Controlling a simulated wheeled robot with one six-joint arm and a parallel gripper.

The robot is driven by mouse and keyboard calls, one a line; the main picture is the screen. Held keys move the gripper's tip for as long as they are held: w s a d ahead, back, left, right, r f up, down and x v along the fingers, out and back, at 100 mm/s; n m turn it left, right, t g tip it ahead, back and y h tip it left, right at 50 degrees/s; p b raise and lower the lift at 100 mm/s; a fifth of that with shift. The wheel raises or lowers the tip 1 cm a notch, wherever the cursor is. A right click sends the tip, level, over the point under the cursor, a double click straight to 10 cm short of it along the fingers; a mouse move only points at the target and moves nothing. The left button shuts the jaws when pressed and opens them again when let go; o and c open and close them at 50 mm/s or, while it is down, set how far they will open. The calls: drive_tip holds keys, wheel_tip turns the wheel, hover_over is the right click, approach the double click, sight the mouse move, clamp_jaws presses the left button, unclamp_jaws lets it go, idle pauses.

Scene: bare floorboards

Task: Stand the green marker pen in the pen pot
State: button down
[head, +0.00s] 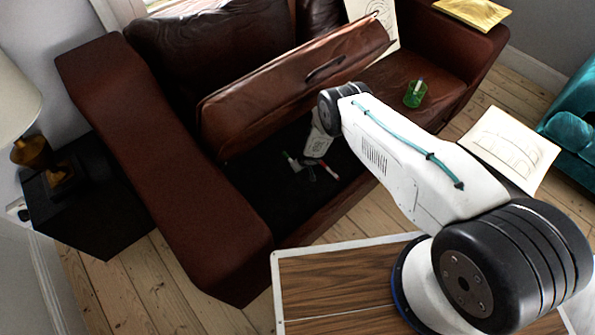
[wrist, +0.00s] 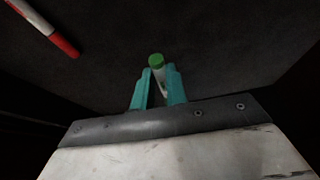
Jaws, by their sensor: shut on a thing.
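The green marker pen (wrist: 156,61), white with a green end, is between the teal fingers of my gripper (wrist: 159,73) in the wrist view. My gripper is shut on it, and the fingers hide part of its body. In the head view the green marker (head: 293,161) shows at my gripper (head: 305,164), low in the dark open seat space of the brown sofa. The green pen pot (head: 415,94) stands on the right seat cushion, apart from my gripper, with something whitish showing in it.
A red-and-white marker (wrist: 48,30) lies on the dark sofa base, also in the head view (head: 329,172). A brown seat cushion (head: 290,85) is tipped up behind my gripper. The sofa arm (head: 165,160) rises at left. A paper drawing (head: 508,148) lies at right.

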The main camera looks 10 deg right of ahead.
drive_tip(key=shift+w+d, duration=0.1)
drive_tip(key=shift+w, duration=0.1)
drive_tip(key=shift+d+r, duration=0.1)
drive_tip(key=shift+d, duration=0.15)
drive_tip(key=s+d+r, duration=0.3)
drive_tip(key=d+r, duration=0.7)
drive_tip(key=d, duration=0.4)
drive_tip(key=d+r+m, duration=0.1)
drive_tip(key=d+r, duration=0.1)
drive_tip(key=r, duration=0.9)
drive_tip(key=d+r+m, duration=0.2)
drive_tip(key=r, duration=0.8)
drive_tip(key=s+d+r+m+h, duration=0.1)
drive_tip(key=s+r, duration=0.4)
drive_tip(key=r, duration=0.4)
drive_tip(key=s+d+r+m+h, duration=0.1)
drive_tip(key=s+r, duration=0.3)
drive_tip(key=r, duration=0.5)
drive_tip(key=shift+s+r+m+t, duration=0.3)
drive_tip(key=shift+s+m, duration=0.1)
drive_tip(key=shift+m, duration=0.2)
